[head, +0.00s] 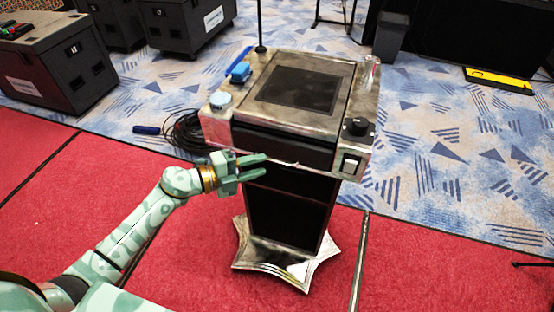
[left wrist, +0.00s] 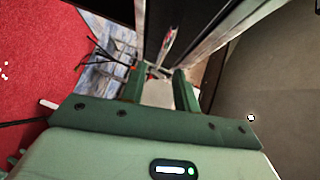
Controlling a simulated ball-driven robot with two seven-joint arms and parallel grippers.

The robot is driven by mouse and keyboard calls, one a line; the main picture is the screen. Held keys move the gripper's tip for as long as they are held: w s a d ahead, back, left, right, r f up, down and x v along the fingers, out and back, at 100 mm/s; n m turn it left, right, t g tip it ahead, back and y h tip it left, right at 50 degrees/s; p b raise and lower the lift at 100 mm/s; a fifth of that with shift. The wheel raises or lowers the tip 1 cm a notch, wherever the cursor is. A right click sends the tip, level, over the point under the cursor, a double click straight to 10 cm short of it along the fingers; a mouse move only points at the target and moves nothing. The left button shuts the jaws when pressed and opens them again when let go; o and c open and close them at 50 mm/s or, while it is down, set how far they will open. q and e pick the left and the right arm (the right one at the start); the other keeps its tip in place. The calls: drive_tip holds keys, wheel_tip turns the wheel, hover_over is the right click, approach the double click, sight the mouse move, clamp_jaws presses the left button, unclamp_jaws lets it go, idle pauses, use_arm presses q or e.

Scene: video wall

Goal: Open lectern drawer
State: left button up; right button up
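The lectern (head: 345,95) stands upright with a worn metal top, a dark body and a star-shaped metal base. Its dark drawer front (head: 285,147) sits under the top, with a thin pale metal edge along the bottom; I cannot tell whether it is fully closed. My left gripper (head: 264,165) is open, its two green fingers pointing right at the lower left of the drawer front. Whether they touch it is unclear. In the left wrist view, the gripper (left wrist: 158,80) has its fingers apart, with a pale strip between them. My right gripper is out of view.
Black cases (head: 60,65) stand farther back. Red carpet in front is clear.

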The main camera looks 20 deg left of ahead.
sight(277, 161)
use_arm(q)
drive_tip(key=x, duration=0.6)
drive_tip(key=shift+w+d+b, duration=0.1)
drive_tip(key=shift+d+b, duration=0.05)
drive_tip(key=shift+b, duration=0.2)
drive_tip(key=shift+f, duration=0.1)
clamp_jaws()
